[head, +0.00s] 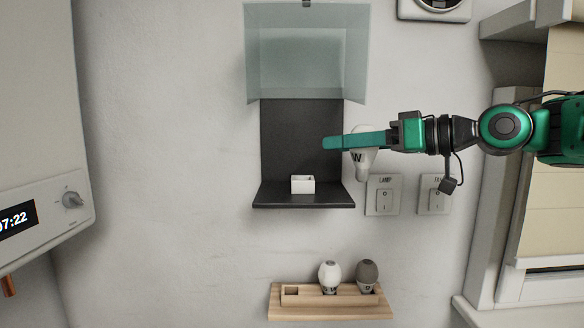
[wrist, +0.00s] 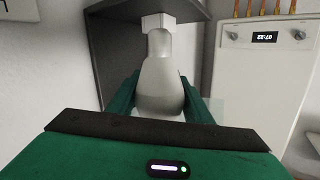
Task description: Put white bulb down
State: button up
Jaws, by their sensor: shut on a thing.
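My gripper (head: 332,143) is shut on a white bulb (head: 361,162) marked with a W. My fingers hide part of the bulb in the head view.
A wooden rack (head: 330,313) below holds another white bulb (head: 330,273) and a grey bulb (head: 367,273); its left slot is empty. A raised glassy cover (head: 306,60) is above the shelf. Switches (head: 384,196) are right of the shelf. A boiler (head: 40,180) stands left.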

jog(key=shift+f+x, duration=0.2)
jog(key=shift+x, duration=2.1)
jog(key=shift+f+x, duration=0.2)
jog(key=shift+x, duration=2.1)
jog(key=shift+f+x, duration=0.25)
jog(key=shift+x, duration=2.1)
jog(key=shift+d, duration=0.15)
jog(key=shift+f, duration=0.2)
jog(key=o, duration=0.8)
jog(key=shift+o, duration=0.2)
